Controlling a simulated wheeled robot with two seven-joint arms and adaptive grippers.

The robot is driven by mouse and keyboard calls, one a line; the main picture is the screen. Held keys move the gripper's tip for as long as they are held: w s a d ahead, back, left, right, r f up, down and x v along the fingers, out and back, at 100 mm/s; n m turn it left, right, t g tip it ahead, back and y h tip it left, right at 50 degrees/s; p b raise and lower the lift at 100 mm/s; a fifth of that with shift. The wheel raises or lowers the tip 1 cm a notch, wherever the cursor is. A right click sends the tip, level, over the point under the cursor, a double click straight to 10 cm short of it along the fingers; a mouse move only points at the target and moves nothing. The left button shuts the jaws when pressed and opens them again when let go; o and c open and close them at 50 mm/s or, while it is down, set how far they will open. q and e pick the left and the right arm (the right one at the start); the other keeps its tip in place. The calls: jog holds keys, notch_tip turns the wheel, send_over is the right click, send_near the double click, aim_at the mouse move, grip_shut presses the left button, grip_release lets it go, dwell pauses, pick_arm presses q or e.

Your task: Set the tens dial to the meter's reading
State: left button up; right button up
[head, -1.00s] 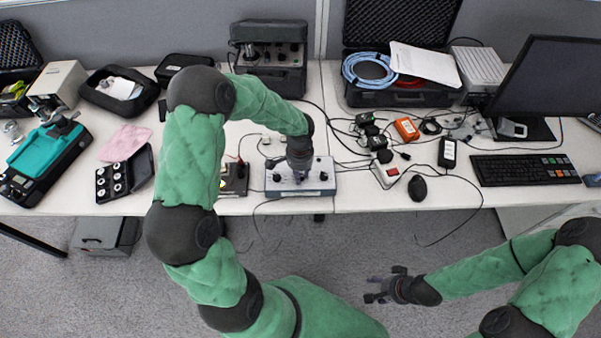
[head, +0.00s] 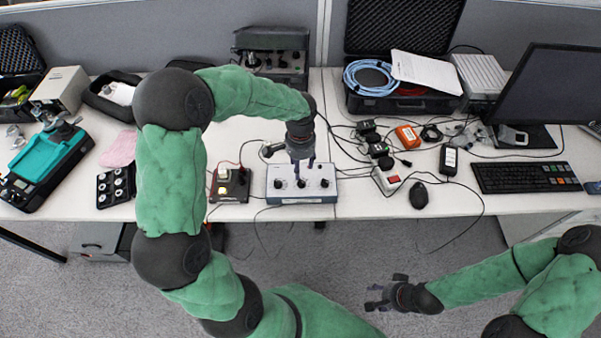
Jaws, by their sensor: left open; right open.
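The grey dial box (head: 285,197) stands at the table's front edge with a row of dark knobs: a left knob (head: 278,184), a middle knob (head: 301,184) and a right knob (head: 325,183). Their markings are too small to read. My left gripper (head: 304,169) is open and points down at the box, just behind the middle knob in the picture. I cannot tell its height or whether it touches anything. My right gripper (head: 377,297) is open and empty, in front of the table over the floor. I cannot make out a meter reading.
A small black unit (head: 231,186) with wires is left of the dial box. An open black case (head: 271,56) stands behind. My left arm hides part of the table.

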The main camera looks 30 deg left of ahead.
pick_arm(q)
jog(key=shift+r, duration=1.35)
